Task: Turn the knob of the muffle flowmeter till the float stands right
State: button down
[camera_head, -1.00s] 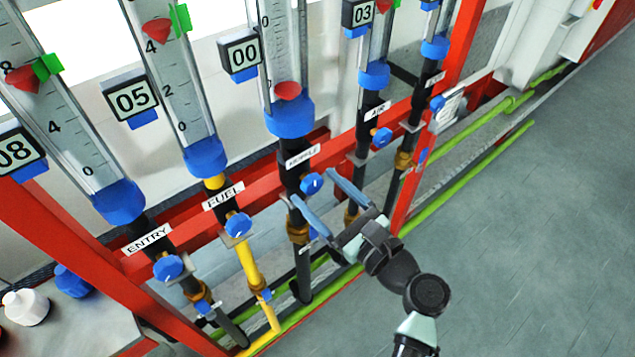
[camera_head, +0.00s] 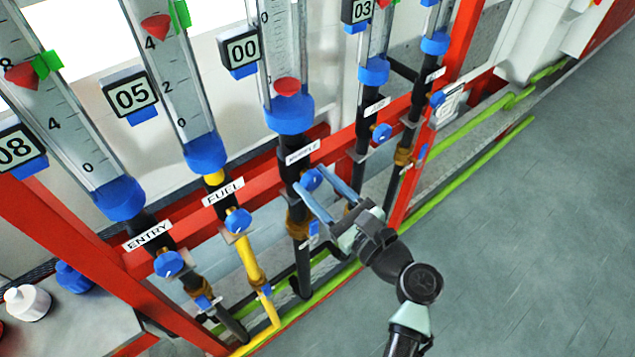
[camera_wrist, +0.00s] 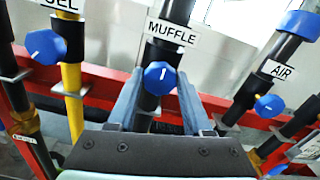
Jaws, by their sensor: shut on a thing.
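The blue muffle knob (camera_head: 312,180) sits under the MUFFLE label (camera_head: 302,152). Its white pointer line shows near upright in the wrist view (camera_wrist: 160,76). My gripper (camera_head: 318,186) has its two blue-grey fingers on either side of this knob, shut on it. In the wrist view the fingers (camera_wrist: 160,86) flank the knob. The muffle flowmeter tube (camera_head: 283,50) has its red float (camera_head: 286,87) at the bottom, just above the blue base. Its display (camera_head: 241,50) reads 00. No green marker shows on the visible part of this tube.
The entry knob (camera_head: 168,264) and fuel knob (camera_head: 238,221) are to the left, the air knob (camera_head: 381,132) to the right. A red frame rail (camera_head: 270,178) runs behind the pipes. Open grey floor (camera_head: 520,220) lies to the right.

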jog(key=shift+f+n, duration=0.1)
jog(key=shift+n, duration=0.3)
